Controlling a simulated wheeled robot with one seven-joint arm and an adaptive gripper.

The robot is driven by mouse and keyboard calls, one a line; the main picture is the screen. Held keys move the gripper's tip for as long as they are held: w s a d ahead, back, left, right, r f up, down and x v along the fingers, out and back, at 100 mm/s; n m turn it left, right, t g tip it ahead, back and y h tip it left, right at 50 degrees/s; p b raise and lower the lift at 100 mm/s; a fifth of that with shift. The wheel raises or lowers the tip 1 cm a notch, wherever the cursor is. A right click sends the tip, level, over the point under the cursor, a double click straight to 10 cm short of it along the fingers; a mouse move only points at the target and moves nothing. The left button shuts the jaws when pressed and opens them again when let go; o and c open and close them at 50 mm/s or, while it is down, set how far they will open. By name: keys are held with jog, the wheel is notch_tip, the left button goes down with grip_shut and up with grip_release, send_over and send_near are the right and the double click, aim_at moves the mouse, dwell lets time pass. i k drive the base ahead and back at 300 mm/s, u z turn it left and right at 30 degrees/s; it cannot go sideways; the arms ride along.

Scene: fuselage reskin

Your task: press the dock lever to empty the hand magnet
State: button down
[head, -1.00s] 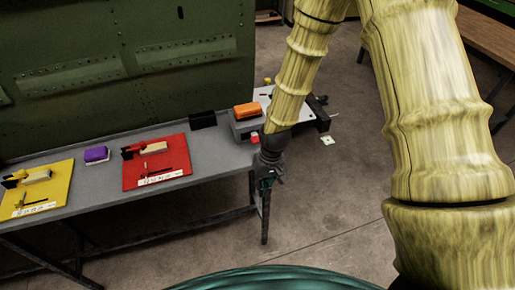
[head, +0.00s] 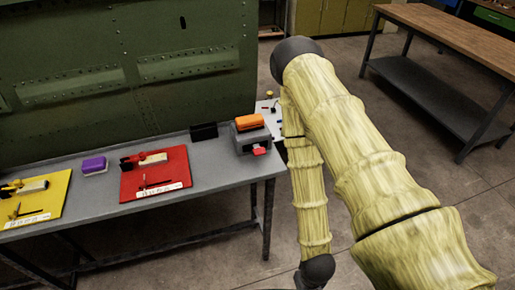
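A grey dock (head: 243,139) stands at the right end of the grey bench. An orange block (head: 249,121), which may be the hand magnet, sits on top of it. A small red tab (head: 259,151), which looks like the dock lever, sticks out of the dock's front low down. I cannot tell whether it is pressed. My arm comes in from the lower right and bends down to a dark joint at the bottom edge, right of the bench. My gripper is out of view, and so is anything it may hold.
The grey bench (head: 228,177) carries a red board (head: 157,184) and a yellow board (head: 50,209) with tools, a purple block (head: 95,165) and a black block (head: 204,132). A green riveted panel (head: 120,60) rises behind. A wooden table (head: 450,38) stands at the upper right.

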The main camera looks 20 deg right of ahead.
aim_at(258, 150)
jog(key=u, duration=1.65)
jog(key=i, duration=0.85)
jog(key=z, duration=2.8)
